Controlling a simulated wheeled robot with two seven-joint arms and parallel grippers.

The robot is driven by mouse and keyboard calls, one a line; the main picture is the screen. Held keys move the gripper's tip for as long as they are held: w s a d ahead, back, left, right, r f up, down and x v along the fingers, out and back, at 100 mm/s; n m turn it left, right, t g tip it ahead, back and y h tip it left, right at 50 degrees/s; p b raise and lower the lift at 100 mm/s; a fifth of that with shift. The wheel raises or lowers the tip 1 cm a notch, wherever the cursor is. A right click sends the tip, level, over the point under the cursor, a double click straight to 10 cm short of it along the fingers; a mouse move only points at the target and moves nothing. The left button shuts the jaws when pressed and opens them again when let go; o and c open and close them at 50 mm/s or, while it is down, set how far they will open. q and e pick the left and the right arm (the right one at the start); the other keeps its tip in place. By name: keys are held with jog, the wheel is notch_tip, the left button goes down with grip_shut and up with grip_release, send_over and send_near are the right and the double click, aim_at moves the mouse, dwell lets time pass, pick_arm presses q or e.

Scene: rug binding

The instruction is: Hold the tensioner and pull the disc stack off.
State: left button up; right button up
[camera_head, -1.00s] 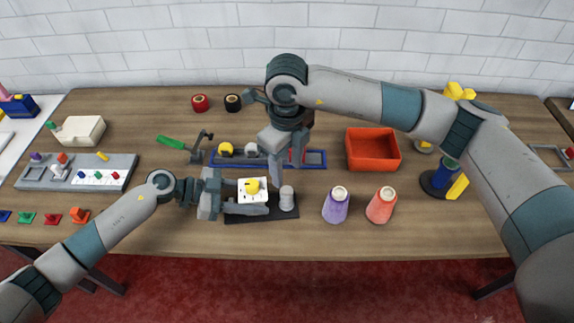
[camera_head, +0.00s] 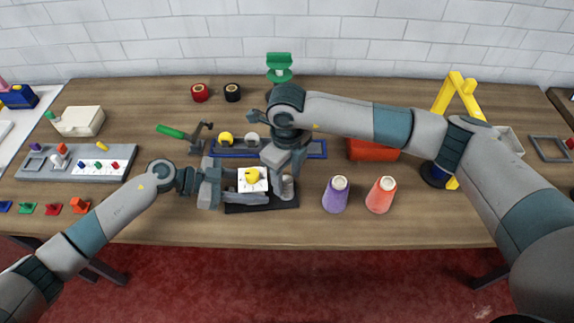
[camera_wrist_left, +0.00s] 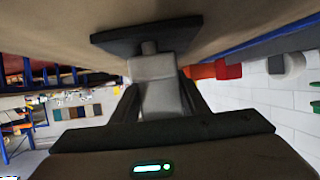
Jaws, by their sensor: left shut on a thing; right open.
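The tensioner (camera_head: 253,187) is a white square block with a yellow knob on top, on a black base plate (camera_head: 247,208). My left gripper (camera_head: 246,180) is shut on its block from the left. In the left wrist view a pale grey body (camera_wrist_left: 155,70) sits between the left fingers (camera_wrist_left: 160,100), with the dark base plate (camera_wrist_left: 150,35) beyond it. The grey upright disc stack (camera_head: 288,189) stands at the right end of the base plate. My right gripper (camera_head: 284,182) is open and low at the stack, partly hiding it; contact cannot be told.
A purple cone (camera_head: 336,196) and an orange cone (camera_head: 381,196) stand right of the base plate. A blue-edged tray (camera_head: 318,149) lies close behind. A green-handled tool (camera_head: 180,133) is at the back left, and a red bin (camera_head: 371,150) is partly behind my right arm.

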aim_at(287, 180)
jog(key=shift+f, duration=1.75)
jog(key=c, duration=1.2)
jog(key=shift+o, duration=0.2)
jog(key=shift+r, duration=0.3)
jog(key=shift+r, duration=4)
pick_arm(q)
jog(key=o, duration=1.4)
jog(key=shift+a, duration=0.15)
jog(key=v, duration=1.1)
jog(key=shift+a+r, duration=0.25)
jog(key=shift+a, duration=0.05)
